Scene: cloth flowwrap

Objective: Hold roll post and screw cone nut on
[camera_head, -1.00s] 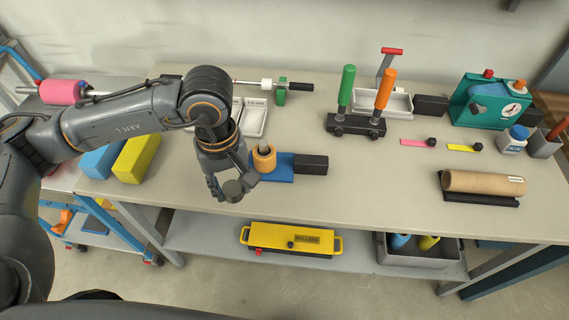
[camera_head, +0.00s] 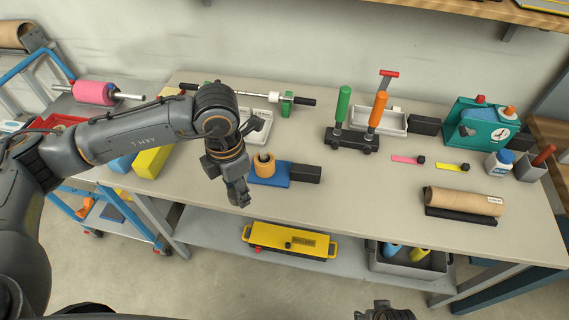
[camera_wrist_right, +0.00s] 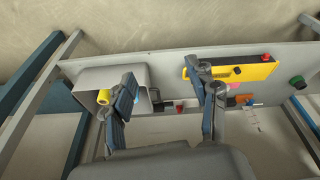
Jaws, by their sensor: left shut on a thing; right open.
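An orange roll (camera_head: 264,164) stands upright around a post on a blue base (camera_head: 270,177), with a black block (camera_head: 305,173) at its right, on the workbench. My left gripper (camera_head: 240,198) is just left and in front of it, pointing down. It is shut on a small grey piece, likely the cone nut, mostly hidden by the fingers now. My right gripper (camera_wrist_right: 166,95) is open and empty, with its fingers wide apart in the right wrist view. Part of it shows at the bottom edge of the head view (camera_head: 385,312).
A stand with green and orange handles (camera_head: 353,138), white trays (camera_head: 378,121), a teal machine (camera_head: 478,126) and a cardboard roll (camera_head: 463,201) are on the bench. A yellow case (camera_head: 288,241) and grey bin (camera_head: 412,262) are on the lower shelf. The front centre of the bench is clear.

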